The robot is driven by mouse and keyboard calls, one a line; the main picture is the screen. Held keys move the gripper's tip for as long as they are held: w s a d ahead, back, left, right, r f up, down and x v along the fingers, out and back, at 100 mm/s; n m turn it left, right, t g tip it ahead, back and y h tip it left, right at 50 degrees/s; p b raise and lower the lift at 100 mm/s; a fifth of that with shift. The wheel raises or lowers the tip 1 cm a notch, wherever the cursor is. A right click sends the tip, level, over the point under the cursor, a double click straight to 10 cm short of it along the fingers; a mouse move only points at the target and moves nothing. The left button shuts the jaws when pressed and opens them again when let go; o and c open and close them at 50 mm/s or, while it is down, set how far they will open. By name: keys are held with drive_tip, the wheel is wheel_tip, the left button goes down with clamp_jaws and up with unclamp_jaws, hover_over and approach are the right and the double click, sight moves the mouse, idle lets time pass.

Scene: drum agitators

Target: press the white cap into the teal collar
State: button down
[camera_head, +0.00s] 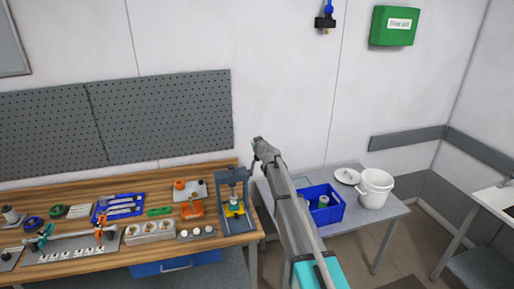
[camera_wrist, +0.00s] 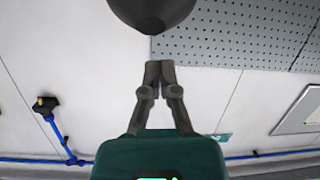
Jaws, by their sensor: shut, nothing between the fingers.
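My gripper (camera_head: 257,146) is raised in front of the wall, above the right end of the wooden bench. In the wrist view my gripper (camera_wrist: 160,66) points toward the wall and pegboard, its fingertips together with nothing between them. A grey press-like frame (camera_head: 222,190) stands at the bench's right end, below and left of my gripper. Inside it is a yellow and teal piece (camera_head: 235,209), which may be the teal collar; it is too small to tell. Several small white round pieces (camera_head: 196,231) sit near the bench's front edge; I cannot tell which is the white cap.
Left of the frame are an orange device (camera_head: 192,208), a grey block with round fittings (camera_head: 150,230) and a blue tool tray (camera_head: 118,207). A side table holds a blue bin (camera_head: 323,214) and a white bucket (camera_head: 375,188). A dark rounded object (camera_wrist: 152,12) hangs close above my fingertips in the wrist view.

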drive_tip(key=shift+s+d+f+b, duration=0.3)
drive_tip(key=shift+s+f+b, duration=0.3)
drive_tip(key=shift+f, duration=0.15)
drive_tip(key=shift+s+d+f+b, duration=0.3)
drive_tip(key=shift+s+f+b, duration=0.15)
drive_tip(key=shift+f+b, duration=0.25)
drive_tip(key=shift+s+f, duration=0.1)
drive_tip(key=shift+s+d+f, duration=0.15)
drive_tip(key=shift+s+f, duration=0.15)
drive_tip(key=shift+s, duration=0.15)
drive_tip(key=shift+s+b, duration=0.1)
drive_tip(key=shift+b, duration=0.25)
drive_tip(key=s+d+f+b, duration=0.1)
drive_tip(key=s+f+b, duration=0.4)
drive_tip(key=f+b, duration=0.3)
drive_tip(key=s+d+f+b, duration=0.2)
drive_tip(key=s+f+b, duration=0.3)
drive_tip(key=f+b, duration=0.3)
drive_tip(key=shift+s, duration=0.15)
